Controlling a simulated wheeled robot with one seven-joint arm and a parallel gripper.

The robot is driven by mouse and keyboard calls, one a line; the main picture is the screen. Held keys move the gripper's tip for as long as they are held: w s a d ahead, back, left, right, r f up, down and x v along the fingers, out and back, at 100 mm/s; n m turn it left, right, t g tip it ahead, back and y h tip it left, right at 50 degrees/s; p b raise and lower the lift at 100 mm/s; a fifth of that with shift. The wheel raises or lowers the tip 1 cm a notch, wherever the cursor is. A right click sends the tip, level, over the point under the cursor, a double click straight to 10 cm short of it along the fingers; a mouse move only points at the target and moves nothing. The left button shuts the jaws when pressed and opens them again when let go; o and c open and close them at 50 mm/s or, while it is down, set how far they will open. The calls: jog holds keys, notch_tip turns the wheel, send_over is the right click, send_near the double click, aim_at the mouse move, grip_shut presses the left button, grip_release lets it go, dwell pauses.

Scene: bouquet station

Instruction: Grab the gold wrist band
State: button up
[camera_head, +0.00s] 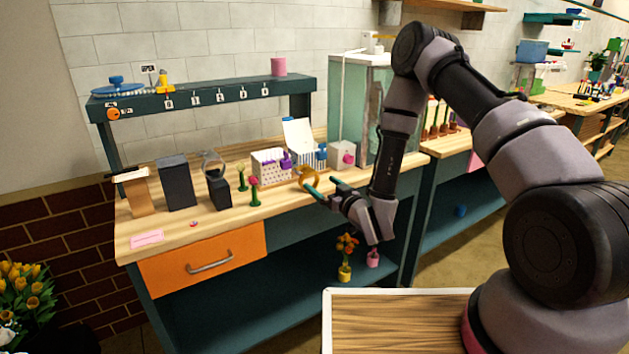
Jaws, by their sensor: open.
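The gold wrist band (309,174) is a small yellow-gold ring near the front edge of the wooden workbench top (282,202), right of the middle. My gripper (319,182) reaches in from the right at about bench height, its teal fingers spread apart. The fingertips are close to the band, just in front of it and to its right. The lower part of the band is partly hidden by a finger. I cannot tell whether a finger touches it. Nothing shows held between the fingers.
Behind the band stand a white crate with purple items (268,165), an open white box (300,137) and a pale box with a pink knob (342,155). A pink flower (254,189) and dark blocks (176,182) stand left. The front-left bench top is mostly clear.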

aim_at(310, 174)
jog(key=x, duration=1)
jog(key=shift+w+r, duration=0.1)
jog(key=shift+w, duration=0.1)
jog(key=c, duration=1.3)
